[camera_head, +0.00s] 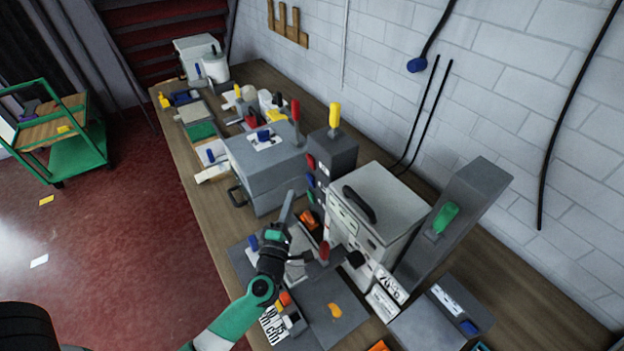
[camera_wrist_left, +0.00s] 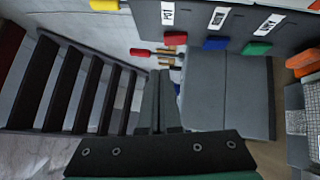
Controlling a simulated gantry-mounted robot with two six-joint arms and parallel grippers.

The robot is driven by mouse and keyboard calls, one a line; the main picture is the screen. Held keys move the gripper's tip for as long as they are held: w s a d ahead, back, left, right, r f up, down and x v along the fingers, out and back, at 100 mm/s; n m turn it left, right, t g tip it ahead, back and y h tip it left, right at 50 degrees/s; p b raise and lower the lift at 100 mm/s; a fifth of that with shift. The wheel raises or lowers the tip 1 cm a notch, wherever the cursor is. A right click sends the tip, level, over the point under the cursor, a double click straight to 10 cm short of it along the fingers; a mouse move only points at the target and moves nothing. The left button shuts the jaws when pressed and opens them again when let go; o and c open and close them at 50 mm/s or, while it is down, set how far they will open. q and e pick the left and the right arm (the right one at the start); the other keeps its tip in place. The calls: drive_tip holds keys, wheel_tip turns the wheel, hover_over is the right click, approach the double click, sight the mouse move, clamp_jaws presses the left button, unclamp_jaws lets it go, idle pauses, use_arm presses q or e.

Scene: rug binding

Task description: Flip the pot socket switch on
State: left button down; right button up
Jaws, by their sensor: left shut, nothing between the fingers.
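A dark grey socket tower (camera_head: 335,150) stands mid-bench with coloured switches down its side and a yellow knob on top. In the left wrist view a grey panel (camera_wrist_left: 240,25) carries several white labels, with red (camera_wrist_left: 143,52), blue (camera_wrist_left: 216,43) and green (camera_wrist_left: 256,48) switches along its edge. My left gripper (camera_head: 288,208) is shut and empty, just in front of the tower. Its closed fingertips (camera_wrist_left: 158,75) point toward the panel's edge near the red switch, apparently apart from it. My right gripper is out of view.
A grey box (camera_head: 265,165) stands left of the tower. A pale box with a black handle (camera_head: 375,215) stands close on its right, and a tall grey post with a green switch (camera_head: 445,218) beyond. Small items crowd the bench front.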

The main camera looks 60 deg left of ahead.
sight(311, 162)
use_arm(q)
drive_tip(key=shift+s+a+f, duration=0.3)
drive_tip(key=shift+s+f, duration=0.15)
drive_tip(key=shift+f, duration=0.1)
drive_tip(key=shift+s+a+f, duration=0.25)
drive_tip(key=shift+s+f, duration=0.15)
drive_tip(key=shift+f, duration=0.15)
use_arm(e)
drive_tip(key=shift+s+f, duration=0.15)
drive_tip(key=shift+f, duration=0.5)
use_arm(q)
drive_tip(key=shift+w, duration=0.1)
drive_tip(key=w+d+b+x, duration=0.1)
drive_tip(key=w+b+x, duration=0.1)
drive_tip(key=x, duration=1.1)
drive_tip(key=shift+d, duration=0.45)
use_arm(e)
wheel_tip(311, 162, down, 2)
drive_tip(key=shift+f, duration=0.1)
use_arm(q)
drive_tip(key=shift+s+r, duration=0.1)
